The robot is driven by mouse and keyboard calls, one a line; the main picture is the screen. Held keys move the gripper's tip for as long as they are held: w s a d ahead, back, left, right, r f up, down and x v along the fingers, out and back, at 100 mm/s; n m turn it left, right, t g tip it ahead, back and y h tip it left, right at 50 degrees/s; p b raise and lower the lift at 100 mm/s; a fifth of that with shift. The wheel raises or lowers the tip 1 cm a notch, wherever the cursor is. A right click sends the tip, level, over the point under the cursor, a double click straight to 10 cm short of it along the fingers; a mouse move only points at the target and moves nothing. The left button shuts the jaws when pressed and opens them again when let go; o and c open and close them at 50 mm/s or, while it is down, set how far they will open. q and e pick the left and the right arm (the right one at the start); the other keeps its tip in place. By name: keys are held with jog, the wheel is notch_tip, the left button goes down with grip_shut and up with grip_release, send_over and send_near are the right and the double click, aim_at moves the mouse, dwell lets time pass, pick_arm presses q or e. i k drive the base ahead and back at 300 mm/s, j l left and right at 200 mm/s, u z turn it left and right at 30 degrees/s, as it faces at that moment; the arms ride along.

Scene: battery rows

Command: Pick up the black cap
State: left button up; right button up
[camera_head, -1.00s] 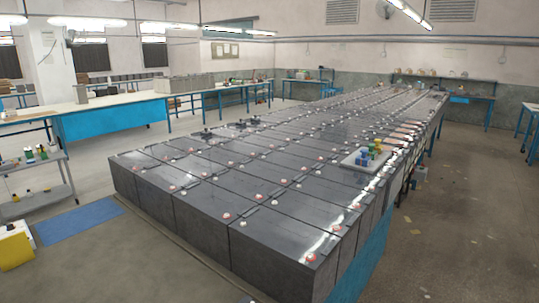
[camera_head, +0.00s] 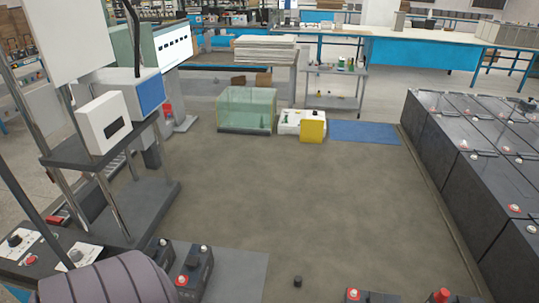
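Neither of my grippers is in view.
Black batteries (camera_head: 194,272) stand left of the cap, others (camera_head: 370,297) at the bottom edge. A long battery row (camera_head: 470,200) fills the right. A dark equipment stand (camera_head: 130,205) is at left.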

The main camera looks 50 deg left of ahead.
aim_at(298, 280)
jog(key=u, duration=1.15)
